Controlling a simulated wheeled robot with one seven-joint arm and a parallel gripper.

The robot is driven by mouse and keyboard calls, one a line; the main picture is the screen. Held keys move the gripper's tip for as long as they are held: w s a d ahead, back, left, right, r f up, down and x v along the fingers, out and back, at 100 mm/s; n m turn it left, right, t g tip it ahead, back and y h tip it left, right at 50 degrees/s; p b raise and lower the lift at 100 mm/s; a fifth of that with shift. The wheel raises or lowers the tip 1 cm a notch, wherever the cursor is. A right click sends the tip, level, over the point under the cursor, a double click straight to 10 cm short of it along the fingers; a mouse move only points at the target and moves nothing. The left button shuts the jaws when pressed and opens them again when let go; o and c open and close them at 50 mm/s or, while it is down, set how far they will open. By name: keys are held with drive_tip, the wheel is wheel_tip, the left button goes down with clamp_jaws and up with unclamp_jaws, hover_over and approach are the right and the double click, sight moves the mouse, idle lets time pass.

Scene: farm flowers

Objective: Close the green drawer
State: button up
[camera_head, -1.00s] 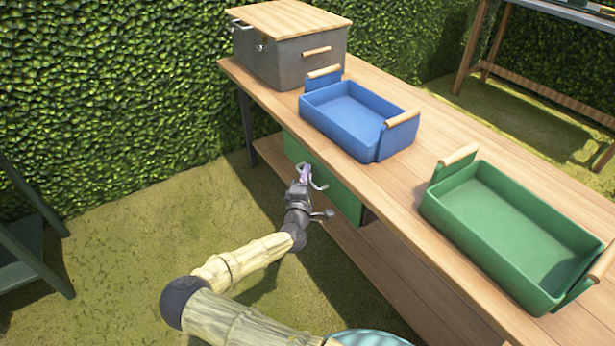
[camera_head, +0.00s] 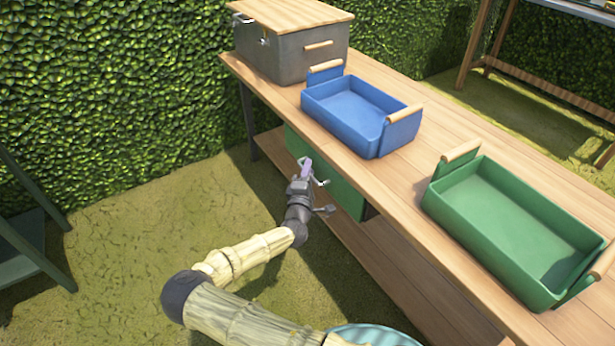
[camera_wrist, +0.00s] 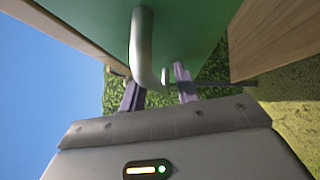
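The green drawer (camera_head: 343,190) sits under the wooden workbench top, below the blue tray. Its front is partly hidden behind my gripper in the head view, and I cannot tell how far it stands out. My gripper (camera_head: 312,172) is at the drawer's front. In the wrist view the green drawer front (camera_wrist: 195,35) fills the upper middle, with a curved metal handle (camera_wrist: 143,45) on it. My gripper's two fingers (camera_wrist: 158,90) are apart, with the lower end of the handle showing between them. I cannot tell whether they touch it.
The workbench (camera_head: 440,115) carries a grey box with a wooden lid (camera_head: 292,50), a blue tray (camera_head: 360,110) and a green tray (camera_head: 505,225). A lower shelf (camera_head: 375,270) runs beneath. A dark green stand (camera_head: 35,240) is at the left. Grass between them is clear.

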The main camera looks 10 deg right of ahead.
drive_tip(key=shift+s+d, duration=0.15)
drive_tip(key=shift+s, duration=0.45)
drive_tip(key=p+v, duration=0.2)
drive_tip(key=v, duration=1.4)
drive_tip(key=shift+a+p, duration=0.3)
drive_tip(key=shift+a, duration=0.05)
